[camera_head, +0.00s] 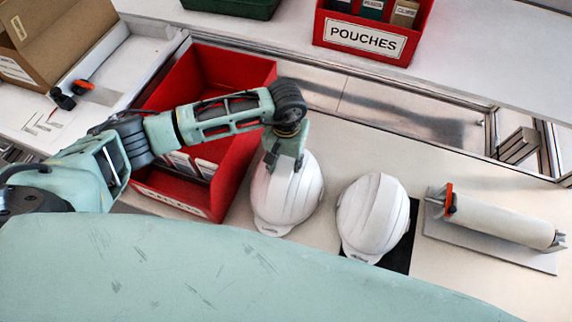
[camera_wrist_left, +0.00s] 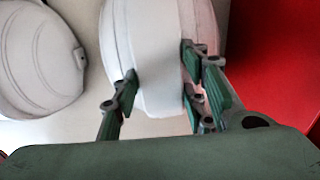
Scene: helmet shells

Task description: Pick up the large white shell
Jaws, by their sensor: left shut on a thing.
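Two white helmet shells stand side by side on the bench. The left shell (camera_head: 288,200) is beside the red bin, and the right shell (camera_head: 372,215) is on a black mat. They look close in size in the head view. My left gripper (camera_head: 286,162) comes down on the top of the left shell. In the left wrist view, the fingers of my left gripper (camera_wrist_left: 160,85) are shut on this shell (camera_wrist_left: 152,50), one on each side of its raised middle band. The other shell (camera_wrist_left: 40,60) is apart at the left. My right gripper is not in view.
A red bin (camera_head: 235,175) with boxes inside stands close left of the held shell. A roll on a grey stand (camera_head: 500,220) lies at the right. A red POUCHES bin (camera_head: 368,40) and a green bin (camera_head: 235,5) are on the shelf behind. A cardboard box (camera_head: 50,40) is at far left.

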